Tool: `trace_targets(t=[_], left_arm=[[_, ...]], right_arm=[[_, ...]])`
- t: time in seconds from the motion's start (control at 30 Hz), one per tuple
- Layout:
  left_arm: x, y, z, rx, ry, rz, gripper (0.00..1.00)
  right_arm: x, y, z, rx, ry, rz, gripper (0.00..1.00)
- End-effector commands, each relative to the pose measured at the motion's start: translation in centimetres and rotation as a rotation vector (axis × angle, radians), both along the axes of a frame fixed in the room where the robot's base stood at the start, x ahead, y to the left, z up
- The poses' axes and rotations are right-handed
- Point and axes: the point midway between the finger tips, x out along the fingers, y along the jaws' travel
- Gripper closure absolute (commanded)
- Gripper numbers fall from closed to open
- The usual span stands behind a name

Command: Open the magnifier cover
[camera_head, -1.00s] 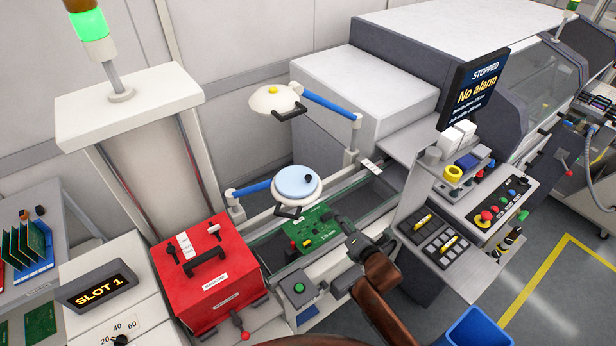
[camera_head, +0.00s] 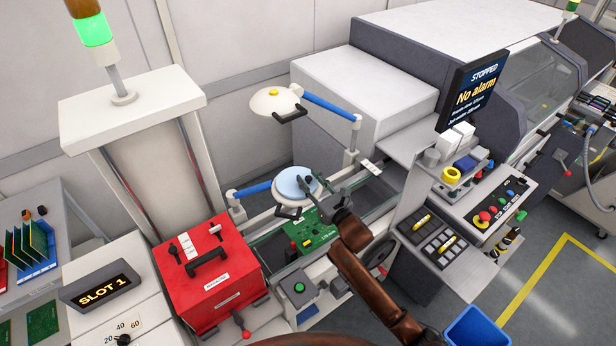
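The magnifier has a round head with a pale blue cover (camera_head: 292,183) in a white rim, on a blue arm above the conveyor. The cover lies flat over the head and looks closed. A dark handle (camera_head: 288,212) juts from the head's front. My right gripper (camera_head: 306,183) reaches in from the lower right, its dark fingertips over the right side of the cover, where the small dark knob is. The fingers hide the knob; I cannot tell whether they touch or grip it. My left gripper is not in view.
A green circuit board (camera_head: 312,235) lies on the conveyor under my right gripper. A white lamp (camera_head: 274,101) hangs above the magnifier. A red box (camera_head: 212,285) stands at the left, a button panel (camera_head: 492,212) at the right. The screen (camera_head: 474,84) reads "STOPPED, No alarm".

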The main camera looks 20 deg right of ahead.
Motion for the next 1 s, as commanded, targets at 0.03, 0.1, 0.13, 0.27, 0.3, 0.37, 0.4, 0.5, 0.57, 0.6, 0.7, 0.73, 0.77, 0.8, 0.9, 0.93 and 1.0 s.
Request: trace_targets(t=[0.03,0.1,0.13,0.27,0.3,0.37,0.4,0.5,0.57,0.6,0.7,0.73,0.77,0.8,0.9,0.93,1.0], left_arm=[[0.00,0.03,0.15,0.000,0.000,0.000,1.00],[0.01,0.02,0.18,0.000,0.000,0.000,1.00],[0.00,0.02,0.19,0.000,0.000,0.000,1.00],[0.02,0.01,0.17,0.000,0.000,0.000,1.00],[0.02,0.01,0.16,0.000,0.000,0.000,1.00],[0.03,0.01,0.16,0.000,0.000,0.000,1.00],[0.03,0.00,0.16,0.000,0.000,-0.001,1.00],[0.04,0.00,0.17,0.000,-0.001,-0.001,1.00],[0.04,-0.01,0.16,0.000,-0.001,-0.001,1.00],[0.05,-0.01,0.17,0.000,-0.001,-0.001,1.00],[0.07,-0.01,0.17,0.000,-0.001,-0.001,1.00],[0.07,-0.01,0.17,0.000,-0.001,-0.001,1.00],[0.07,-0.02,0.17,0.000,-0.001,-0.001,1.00],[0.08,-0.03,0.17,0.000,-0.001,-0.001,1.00],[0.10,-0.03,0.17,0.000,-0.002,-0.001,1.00],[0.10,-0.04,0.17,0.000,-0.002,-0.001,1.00],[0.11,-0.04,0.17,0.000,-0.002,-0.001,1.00]], right_arm=[[0.39,0.15,0.05,0.002,0.001,0.000,0.66],[0.68,0.21,0.01,0.001,0.000,0.000,0.66],[0.75,0.22,-0.01,0.000,0.001,0.000,0.66],[0.83,0.24,-0.07,0.000,0.001,0.000,0.66],[0.82,0.23,-0.07,0.000,0.001,0.000,0.66],[0.82,0.23,-0.07,0.000,0.001,0.000,0.66],[0.81,0.24,-0.07,0.001,0.001,0.000,0.68],[0.81,0.24,-0.06,0.001,0.001,0.000,0.75],[0.80,0.24,-0.06,0.001,0.001,0.000,0.79],[0.80,0.24,-0.06,0.001,0.001,0.000,0.81],[0.79,0.25,-0.06,0.001,0.001,0.000,0.88],[0.80,0.24,-0.06,0.001,0.001,0.000,0.90],[0.79,0.25,-0.06,0.001,0.001,0.000,0.93],[0.79,0.25,-0.06,0.001,0.001,0.000,0.95],[0.79,0.25,-0.06,0.001,0.001,0.000,1.00],[0.79,0.25,-0.06,0.001,0.001,0.000,1.00],[0.79,0.25,-0.06,0.001,0.001,0.000,1.00]])
